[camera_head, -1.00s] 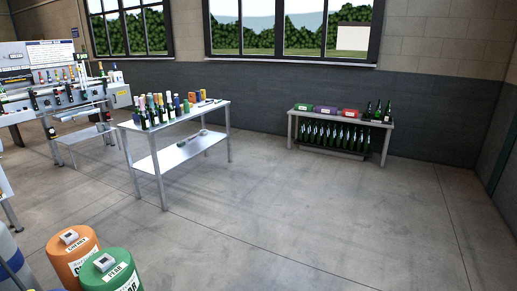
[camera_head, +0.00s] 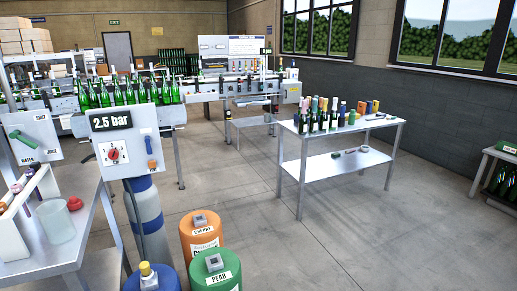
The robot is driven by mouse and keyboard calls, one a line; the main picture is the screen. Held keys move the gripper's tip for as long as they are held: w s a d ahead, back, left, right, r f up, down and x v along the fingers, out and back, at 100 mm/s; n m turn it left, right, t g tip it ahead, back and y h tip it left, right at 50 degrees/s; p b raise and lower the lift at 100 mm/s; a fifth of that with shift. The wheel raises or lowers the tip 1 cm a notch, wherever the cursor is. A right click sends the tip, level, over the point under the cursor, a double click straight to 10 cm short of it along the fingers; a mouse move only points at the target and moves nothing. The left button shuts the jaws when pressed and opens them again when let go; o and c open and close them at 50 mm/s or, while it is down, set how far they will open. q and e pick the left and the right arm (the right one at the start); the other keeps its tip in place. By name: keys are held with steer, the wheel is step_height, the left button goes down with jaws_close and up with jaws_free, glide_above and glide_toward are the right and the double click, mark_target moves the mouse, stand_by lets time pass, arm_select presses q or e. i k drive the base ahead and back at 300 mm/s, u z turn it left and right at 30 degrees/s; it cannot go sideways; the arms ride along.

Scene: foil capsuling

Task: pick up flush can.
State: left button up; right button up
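No label reading "flush" is legible, so I cannot tell which container is the flush can. An orange can (camera_head: 201,248) labelled like "CHERRY" and a green can (camera_head: 216,265) labelled "PEAR" stand on the floor at the bottom centre, each with a small grey fitting on top. A blue container (camera_head: 169,277) with a yellow-topped fitting (camera_head: 147,271) is beside them, cut off by the lower edge. Neither of my grippers is in view.
A control panel (camera_head: 126,141) reading "2.5 bar" and a grey cylinder (camera_head: 147,213) stand behind the cans. A bench (camera_head: 40,268) with a clear beaker (camera_head: 54,222) is at left. A bottle table (camera_head: 350,160) stands beyond.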

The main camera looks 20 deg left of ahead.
mark_target(54, 218)
steer(key=u, duration=0.8)
steer(key=i, duration=1.1)
steer(key=u, duration=0.55)
